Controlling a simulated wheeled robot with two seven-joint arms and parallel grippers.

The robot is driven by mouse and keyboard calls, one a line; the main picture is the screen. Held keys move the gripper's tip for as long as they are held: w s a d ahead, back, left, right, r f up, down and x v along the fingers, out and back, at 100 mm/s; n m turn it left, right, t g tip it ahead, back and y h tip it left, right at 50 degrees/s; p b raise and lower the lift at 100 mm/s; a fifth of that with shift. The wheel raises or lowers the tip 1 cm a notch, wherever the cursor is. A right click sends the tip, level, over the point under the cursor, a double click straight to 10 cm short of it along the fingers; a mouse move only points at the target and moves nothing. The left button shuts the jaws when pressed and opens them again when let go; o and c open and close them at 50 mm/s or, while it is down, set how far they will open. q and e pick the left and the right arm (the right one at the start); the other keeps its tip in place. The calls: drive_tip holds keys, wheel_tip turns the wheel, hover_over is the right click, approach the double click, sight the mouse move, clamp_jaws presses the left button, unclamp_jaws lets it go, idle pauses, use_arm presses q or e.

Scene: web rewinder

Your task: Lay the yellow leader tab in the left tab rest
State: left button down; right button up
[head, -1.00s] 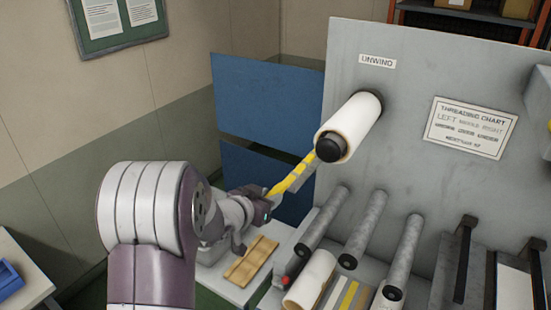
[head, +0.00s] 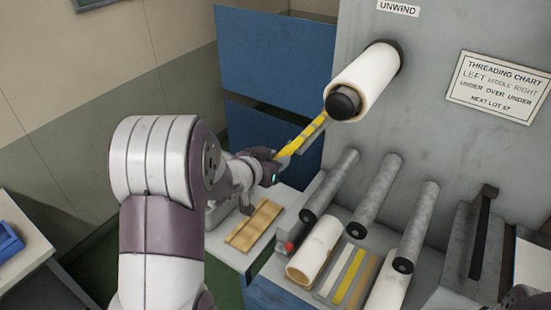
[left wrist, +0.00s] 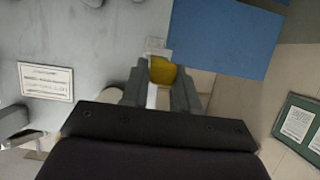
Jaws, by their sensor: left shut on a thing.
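The yellow leader tab (head: 301,137) is a flat strip slanting from the end of the white unwind roll (head: 366,80) down to my left gripper (head: 277,162). My left gripper is shut on its lower end and holds it in the air. In the left wrist view the tab (left wrist: 162,70) sits between the two grey fingers (left wrist: 160,86).
Several grey rollers (head: 330,186) project from the machine panel (head: 430,50) right of my left gripper. A wooden tray (head: 255,226) lies on a pale table below it. Blue panels (head: 275,62) stand behind.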

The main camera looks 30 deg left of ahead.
use_arm(q)
drive_tip(key=c, duration=1)
unclamp_jaws()
drive_tip(key=shift+s+d+r, duration=0.15)
drive_tip(key=shift+s+r, duration=0.05)
drive_tip(key=shift+s, duration=0.1)
drive_tip(key=shift+c, duration=0.2)
drive_tip(key=shift+o, duration=1.3)
drive_tip(key=shift+s+d+r, duration=0.1)
drive_tip(key=shift+s, duration=0.15)
drive_tip(key=shift+w+a+f, duration=0.2)
drive_tip(key=shift+w, duration=0.1)
drive_tip(key=shift+s+a+r, duration=0.1)
drive_tip(key=shift+s, duration=0.05)
drive_tip(key=d+v, duration=0.1)
drive_tip(key=v, duration=1.1)
drive_tip(key=shift+s+a+b, duration=0.25)
drive_tip(key=shift+a+b, duration=0.1)
drive_tip(key=shift+b, duration=0.05)
use_arm(e)
drive_tip(key=shift+s+f, duration=0.2)
drive_tip(key=shift+f, duration=0.15)
use_arm(q)
drive_tip(key=shift+r, duration=0.1)
